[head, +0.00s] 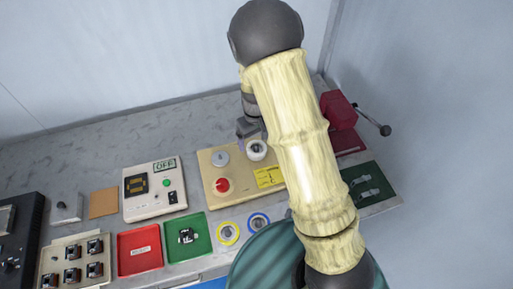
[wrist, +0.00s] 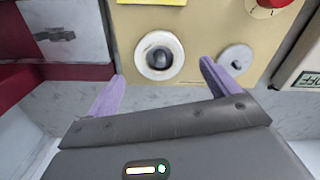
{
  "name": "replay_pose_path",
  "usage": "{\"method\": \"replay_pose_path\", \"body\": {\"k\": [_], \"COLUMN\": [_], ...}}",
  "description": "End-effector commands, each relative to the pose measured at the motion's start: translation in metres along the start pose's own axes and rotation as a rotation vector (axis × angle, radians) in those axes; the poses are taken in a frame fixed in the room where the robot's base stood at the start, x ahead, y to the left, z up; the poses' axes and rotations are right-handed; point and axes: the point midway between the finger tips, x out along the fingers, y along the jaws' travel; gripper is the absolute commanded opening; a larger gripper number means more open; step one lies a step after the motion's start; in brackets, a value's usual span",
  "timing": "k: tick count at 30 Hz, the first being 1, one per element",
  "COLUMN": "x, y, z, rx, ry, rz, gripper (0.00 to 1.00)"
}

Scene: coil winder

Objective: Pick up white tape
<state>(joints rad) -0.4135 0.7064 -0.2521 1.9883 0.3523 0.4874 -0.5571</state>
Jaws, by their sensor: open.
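The white tape (head: 257,150) is a white ring around a dark centre, on the beige panel (head: 211,191) of the winder. In the wrist view the white tape (wrist: 146,68) lies on the panel ahead of and between my two purple fingertips. My gripper (wrist: 160,80) is open, with nothing between its fingers. In the head view my gripper (head: 247,138) is just behind the tape, partly hidden by my arm. I cannot tell its exact height above the panel.
A grey knob (head: 220,158), red knob (head: 222,186) and yellow label (head: 268,177) sit on the panel. A yellow-rimmed roll (head: 219,240) and blue-rimmed roll (head: 249,223) lie in front. A red machine with a lever (head: 340,111) stands right. A control box (head: 150,205) stands left.

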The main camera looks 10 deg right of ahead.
Motion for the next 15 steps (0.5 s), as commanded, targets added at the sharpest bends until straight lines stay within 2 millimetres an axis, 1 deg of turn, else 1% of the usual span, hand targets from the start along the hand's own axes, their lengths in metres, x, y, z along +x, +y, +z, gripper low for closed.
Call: {"method": "replay_pose_path", "body": {"k": [2, 4, 7, 9, 15], "x": [0.011, 0.022, 0.032, 0.035, 0.035], "y": [0.000, 0.000, 0.000, -0.001, -0.001], "z": [0.005, 0.004, 0.004, 0.004, 0.003], "rx": [0.002, 0.002, 0.001, 0.001, 0.001], "ry": [-0.007, -0.005, -0.003, -0.002, -0.001], "rz": [-0.001, -0.001, -0.001, -0.001, -0.001], "gripper": [0.88, 0.88, 0.88, 0.88, 0.88]}}
